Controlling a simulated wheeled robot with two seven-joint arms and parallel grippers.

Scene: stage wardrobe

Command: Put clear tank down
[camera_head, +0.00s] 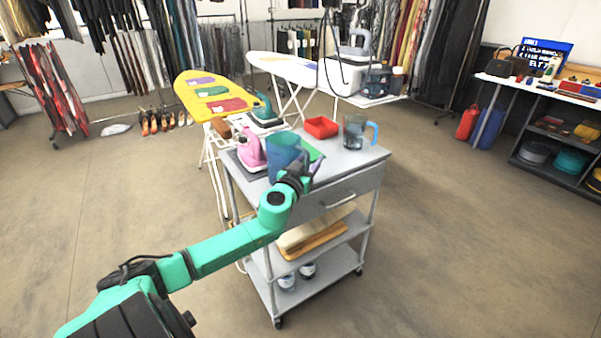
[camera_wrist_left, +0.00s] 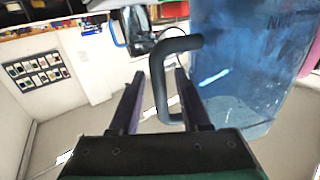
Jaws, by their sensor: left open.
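A translucent blue tank (camera_head: 284,150) is at the near left part of the grey cart's top (camera_head: 345,168), upright or nearly so. Whether its base touches the top is hard to see behind my wrist. In the left wrist view the tank (camera_wrist_left: 235,65) fills the right side, with its dark handle (camera_wrist_left: 159,75) in front of my fingers. My left gripper (camera_wrist_left: 160,90) is open, its two fingers either side of the handle, with visible gaps. In the head view the left gripper (camera_head: 303,168) is beside the tank. A second, greyish clear jug with a blue handle (camera_head: 355,132) stands at the right.
A pink bottle (camera_head: 251,151), a red tray (camera_head: 321,127) and a green iron (camera_head: 264,115) are around the tank. The cart has free top toward its front right. Ironing boards (camera_head: 215,95) stand behind; the floor to the right is clear.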

